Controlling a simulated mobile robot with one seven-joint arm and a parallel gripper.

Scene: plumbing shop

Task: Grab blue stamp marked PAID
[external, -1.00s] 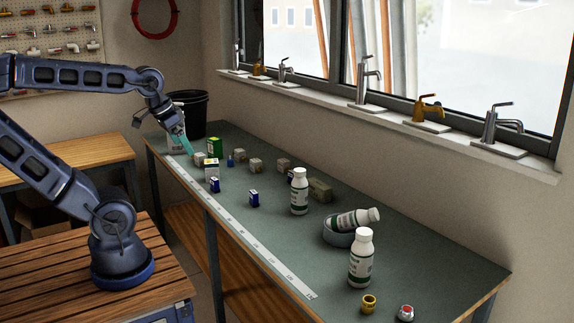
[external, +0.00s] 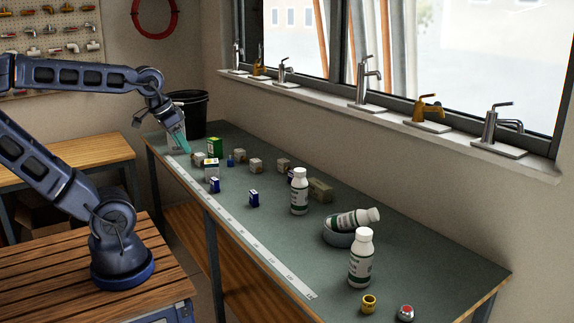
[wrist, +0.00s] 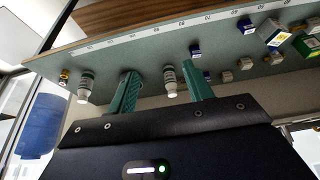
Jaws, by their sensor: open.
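Several small blue blocks that look like stamps are on the green bench. One blue block (external: 215,185) is near the ruler strip, another blue block (external: 254,198) stands apart to its right, and a smaller blue block (external: 230,160) is farther back. In the wrist view, blue blocks show near the top (wrist: 246,26) and above the right finger (wrist: 196,50). Their markings are too small to read, so I cannot tell which says PAID. My gripper (external: 186,148), with teal fingers, is at the far end of the bench, left of the blocks. It is open and empty; its spread fingers show in the wrist view (wrist: 159,70).
A white and yellow box (external: 211,169), a green box (external: 215,147) and several grey blocks (external: 255,165) crowd the blue ones. A black bucket (external: 190,112) is behind my gripper.

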